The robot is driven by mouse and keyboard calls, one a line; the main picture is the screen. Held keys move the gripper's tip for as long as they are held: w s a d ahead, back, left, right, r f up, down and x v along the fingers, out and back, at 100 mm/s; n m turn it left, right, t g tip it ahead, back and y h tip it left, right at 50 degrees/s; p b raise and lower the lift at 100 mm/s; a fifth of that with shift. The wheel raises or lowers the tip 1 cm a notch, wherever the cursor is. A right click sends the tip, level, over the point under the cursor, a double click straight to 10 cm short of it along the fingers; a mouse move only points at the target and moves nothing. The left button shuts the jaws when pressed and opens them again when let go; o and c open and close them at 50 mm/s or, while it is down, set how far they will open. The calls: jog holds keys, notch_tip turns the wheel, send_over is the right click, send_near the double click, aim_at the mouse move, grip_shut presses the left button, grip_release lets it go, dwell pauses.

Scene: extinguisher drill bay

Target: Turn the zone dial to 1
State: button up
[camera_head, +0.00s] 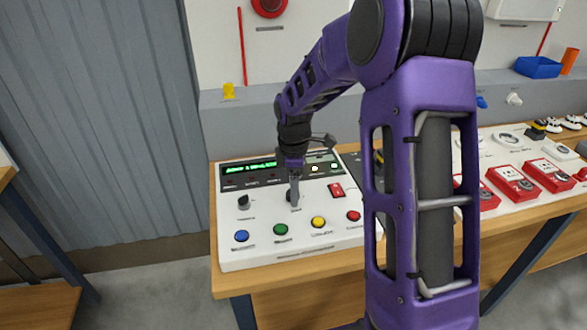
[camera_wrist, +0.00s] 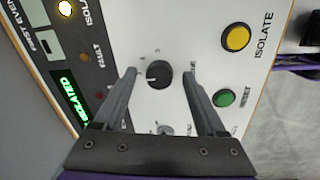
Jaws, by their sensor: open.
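A round black dial (camera_wrist: 158,74), which I take for the zone dial, sits on the white control panel. In the wrist view it lies between the tips of my gripper (camera_wrist: 160,74), with a finger on each side. The fingers are open, with visible gaps to the dial; I cannot tell their height over the panel. A pale pointer line shows on the dial's left side, but the small marks around it are too small to read. In the head view my gripper (camera_head: 294,196) points down at the dial, largely hiding it.
The panel (camera_head: 300,252) also bears a black knob (camera_head: 244,202), a red switch (camera_head: 336,190), and blue (camera_head: 241,236), green (camera_head: 280,230), yellow (camera_head: 318,222) and red (camera_head: 354,216) buttons. A lit green display (camera_head: 249,167) is behind. Red units (camera_head: 515,185) stand to the right.

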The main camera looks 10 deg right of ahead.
notch_tip(320, 180, up, 17)
jog(key=s, duration=0.1)
jog(key=shift+a, duration=0.1)
dwell(0.4)
